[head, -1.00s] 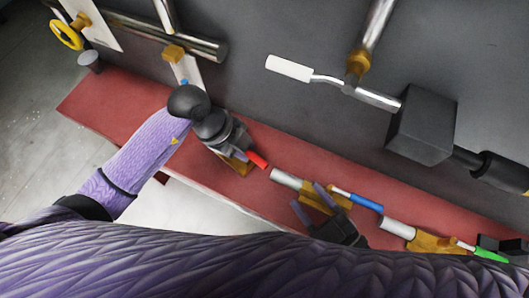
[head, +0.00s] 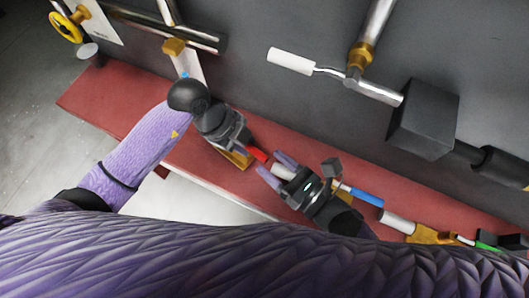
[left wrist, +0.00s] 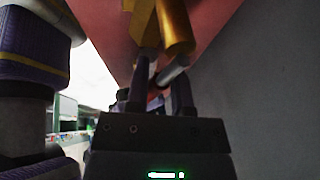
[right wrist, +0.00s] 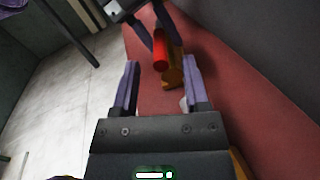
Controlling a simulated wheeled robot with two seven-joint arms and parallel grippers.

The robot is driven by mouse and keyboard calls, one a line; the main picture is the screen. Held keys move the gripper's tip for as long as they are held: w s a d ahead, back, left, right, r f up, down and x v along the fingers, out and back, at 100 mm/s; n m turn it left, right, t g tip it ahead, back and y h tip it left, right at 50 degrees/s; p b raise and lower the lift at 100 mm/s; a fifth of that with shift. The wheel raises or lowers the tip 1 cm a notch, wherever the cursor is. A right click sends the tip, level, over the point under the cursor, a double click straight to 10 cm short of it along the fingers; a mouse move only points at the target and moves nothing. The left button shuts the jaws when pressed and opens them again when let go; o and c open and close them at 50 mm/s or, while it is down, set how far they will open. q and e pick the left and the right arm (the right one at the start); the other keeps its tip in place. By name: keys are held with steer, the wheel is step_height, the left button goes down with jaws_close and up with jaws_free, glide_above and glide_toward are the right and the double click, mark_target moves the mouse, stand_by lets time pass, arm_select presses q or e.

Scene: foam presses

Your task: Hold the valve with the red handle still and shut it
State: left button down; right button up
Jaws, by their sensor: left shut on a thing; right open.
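The valve with the red handle (head: 257,154) lies on the red bench top, with its brass body (head: 238,160) partly hidden by my left gripper (head: 243,145). The left gripper is shut on this valve; the left wrist view shows brass (left wrist: 176,28) and a pale metal piece at its fingers. My right gripper (head: 277,167) is open and empty, its fingers pointing at the red handle. In the right wrist view the red handle (right wrist: 160,50) stands just beyond the fingertips, roughly in line with the gap between them. Contact with the handle is not visible.
A valve with a blue handle (head: 367,198) lies partly behind my right gripper. A green-handled valve (head: 487,247) is farther right. A grey wall with a white-handled lever (head: 291,61), pipes and a dark box (head: 424,120) stands behind the red bench (head: 120,107).

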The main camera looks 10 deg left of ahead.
mark_target(264, 157)
steer(key=shift+x, duration=1.5)
jaws_close()
